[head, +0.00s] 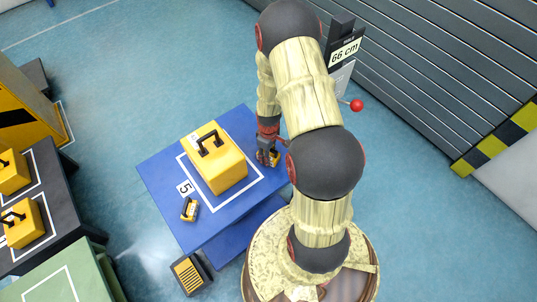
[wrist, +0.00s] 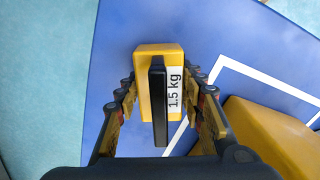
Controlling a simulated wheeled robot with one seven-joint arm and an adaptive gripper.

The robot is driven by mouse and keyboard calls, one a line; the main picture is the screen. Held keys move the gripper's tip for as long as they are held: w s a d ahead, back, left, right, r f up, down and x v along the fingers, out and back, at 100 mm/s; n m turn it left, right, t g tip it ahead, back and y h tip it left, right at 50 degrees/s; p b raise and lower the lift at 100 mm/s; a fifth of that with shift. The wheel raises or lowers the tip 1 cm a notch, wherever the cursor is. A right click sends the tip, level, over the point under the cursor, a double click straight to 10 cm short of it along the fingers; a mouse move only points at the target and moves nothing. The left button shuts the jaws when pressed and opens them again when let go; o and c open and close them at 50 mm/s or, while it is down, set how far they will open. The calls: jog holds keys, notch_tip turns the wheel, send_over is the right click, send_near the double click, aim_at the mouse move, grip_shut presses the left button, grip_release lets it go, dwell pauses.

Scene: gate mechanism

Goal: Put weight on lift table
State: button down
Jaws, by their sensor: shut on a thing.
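My gripper (head: 268,155) is at the right edge of the blue table (head: 160,176), its fingers closed on both sides of a small yellow weight. In the wrist view, this weight (wrist: 145,62) has a black handle and reads "1.5 kg"; my fingers (wrist: 160,112) flank it. In the head view the arm partly hides it, and I cannot tell whether it touches the tabletop. A large yellow weight (head: 222,172) with a black handle stands inside the white square on the blue table. Another small weight (head: 189,209) lies near the "5" mark. Which surface is the lift table is not labelled.
A post with a "66 cm" sign (head: 346,51) and a red-knobbed lever (head: 357,105) stands behind my arm. A dark table (head: 70,215) with yellow weights and a green surface (head: 85,262) are at the left. A ribbed grey gate (head: 440,75) is at the right.

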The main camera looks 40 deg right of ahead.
jog(key=shift+w+f, duration=0.1)
jog(key=c, duration=1.2)
grip_release()
jog(key=shift+o, duration=0.3)
notch_tip(320, 180, up, 12)
jog(key=p, duration=0.3)
jog(key=shift+r, duration=0.25)
jog(key=a+r+m+t, duration=0.1)
jog(key=a+r, duration=0.4)
jog(key=r, duration=0.7)
jog(key=a+r+m+t, duration=0.15)
jog(key=a+r, duration=0.35)
jog(key=r, duration=0.6)
jog(key=s+a+r+m+t, duration=0.1)
jog(key=s+a+r+t, duration=0.2)
jog(key=s+a+r, duration=0.7)
jog(key=v, duration=0.5)
